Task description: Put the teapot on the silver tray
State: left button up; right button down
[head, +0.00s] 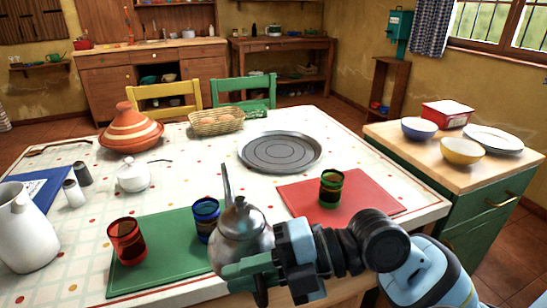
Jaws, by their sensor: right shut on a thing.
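The silver metal teapot (240,236), with a tall thin spout, is at the front middle of the head view. My right gripper (256,277) is shut on it, with its fingers at the teapot's lower right side. The teapot shows in front of the green placemat's right end; I cannot tell whether it touches the table. The round silver tray (280,151) lies farther back on the table, right of the middle. It is flat and empty, clear of the teapot. My left gripper is not in view.
A blue glass (207,220) stands close beside the teapot, and a red glass (126,241) farther left. A green glass (330,189) stands on the red placemat (375,197). A basket (216,121) is behind the tray's left side. Tablecloth between teapot and tray is free.

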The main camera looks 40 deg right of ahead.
jog(key=d+f+m+t+h, duration=0.1)
jog(key=d, duration=0.5)
jog(key=shift+s+f+m, duration=0.15)
jog(key=shift+f+m, duration=0.15)
jog(key=shift+m, duration=0.1)
jog(key=shift+d, duration=0.15)
